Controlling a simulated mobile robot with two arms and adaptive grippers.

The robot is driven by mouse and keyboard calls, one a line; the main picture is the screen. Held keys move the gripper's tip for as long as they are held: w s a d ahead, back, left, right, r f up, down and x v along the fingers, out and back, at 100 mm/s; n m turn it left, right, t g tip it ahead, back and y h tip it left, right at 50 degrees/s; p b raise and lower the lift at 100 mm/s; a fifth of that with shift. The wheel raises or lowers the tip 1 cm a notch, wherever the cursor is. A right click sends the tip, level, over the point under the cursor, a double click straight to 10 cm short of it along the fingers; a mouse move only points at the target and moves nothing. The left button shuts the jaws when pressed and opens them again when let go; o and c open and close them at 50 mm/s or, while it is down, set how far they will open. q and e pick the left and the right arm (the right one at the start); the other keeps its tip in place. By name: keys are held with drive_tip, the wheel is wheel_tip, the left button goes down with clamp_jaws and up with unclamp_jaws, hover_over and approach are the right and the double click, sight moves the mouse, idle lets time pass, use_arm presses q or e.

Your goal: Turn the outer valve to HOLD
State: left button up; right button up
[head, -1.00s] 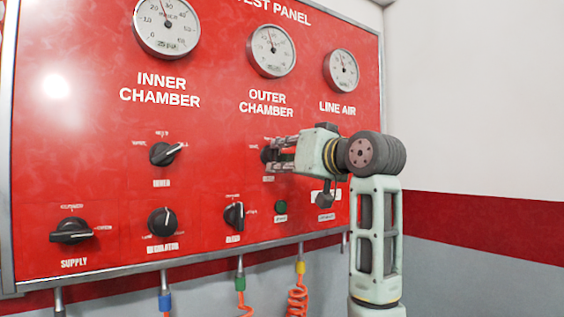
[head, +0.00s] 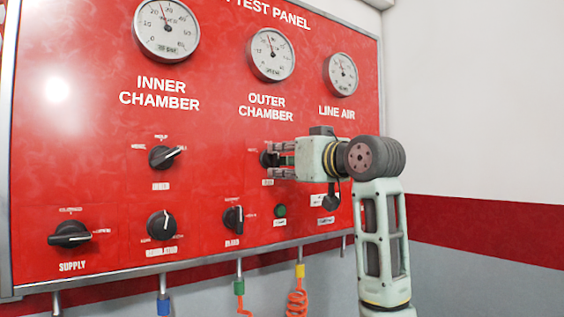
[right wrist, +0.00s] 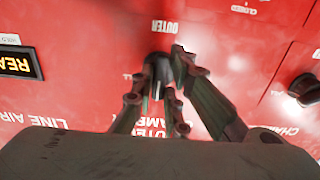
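The outer valve is a black knob (head: 265,159) on the red test panel, below the OUTER CHAMBER gauge. My right gripper (head: 274,158) reaches in from the right, roughly level. Its parted fingers are at the knob. In the right wrist view the knob (right wrist: 157,70) lies between the fingertips of the gripper (right wrist: 163,72), with a gap visible on the right-hand side. I cannot tell whether a finger touches it. The knob's pointer direction and most of its position labels are hidden or too small to read. My left gripper is not in view.
The inner valve knob (head: 164,157) is to the left. The supply (head: 70,234), regulator (head: 161,225) and bleed (head: 233,219) knobs are below. A green button (head: 280,211) sits under my gripper. Coiled orange hoses (head: 297,303) hang beneath the panel. A bare wall is on the right.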

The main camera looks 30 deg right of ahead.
drive_tip(key=o, duration=0.4)
drive_tip(key=shift+s, duration=0.1)
drive_tip(key=s+d, duration=0.1)
drive_tip(key=s, duration=1)
drive_tip(key=shift+s+d, duration=0.4)
